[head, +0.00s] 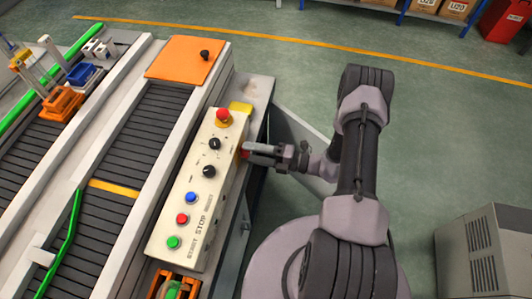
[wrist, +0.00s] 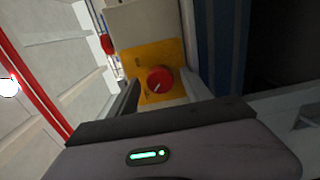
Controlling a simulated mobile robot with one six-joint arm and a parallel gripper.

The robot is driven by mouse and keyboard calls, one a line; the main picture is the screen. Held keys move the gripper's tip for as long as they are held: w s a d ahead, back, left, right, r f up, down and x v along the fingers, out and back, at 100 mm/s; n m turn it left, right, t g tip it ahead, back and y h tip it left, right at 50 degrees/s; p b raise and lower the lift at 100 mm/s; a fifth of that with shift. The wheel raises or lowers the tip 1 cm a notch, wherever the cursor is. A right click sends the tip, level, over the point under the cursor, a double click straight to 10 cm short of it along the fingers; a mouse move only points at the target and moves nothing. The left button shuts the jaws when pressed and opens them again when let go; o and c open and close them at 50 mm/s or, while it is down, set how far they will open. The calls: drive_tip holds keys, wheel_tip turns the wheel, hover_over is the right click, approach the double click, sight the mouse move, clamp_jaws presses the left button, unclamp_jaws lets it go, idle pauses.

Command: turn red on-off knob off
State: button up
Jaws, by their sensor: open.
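The red on-off knob (wrist: 159,80) sits on a yellow plate (wrist: 138,57) in the wrist view, with a pale pointer mark on its face. In the head view only a small red bit of the knob (head: 245,154) shows at the right side of the control box, beside my fingers. My gripper (head: 248,149) is at that side of the box, pointing at it. In the wrist view its fingers (wrist: 160,92) are apart, one on each side of the knob. I cannot tell whether they touch it.
The control box (head: 163,241) carries a red emergency button (head: 223,116), two black dials and several coloured push buttons on top. Conveyor belts (head: 147,140) run to its left. A grey cabinet (head: 485,255) stands at lower right. The green floor beyond is open.

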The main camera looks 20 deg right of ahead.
drive_tip(key=p+v, duration=0.3)
drive_tip(key=v, duration=1.4)
drive_tip(key=shift+d, duration=0.2)
drive_tip(key=shift+s+f, duration=0.1)
drive_tip(key=shift+s, duration=0.05)
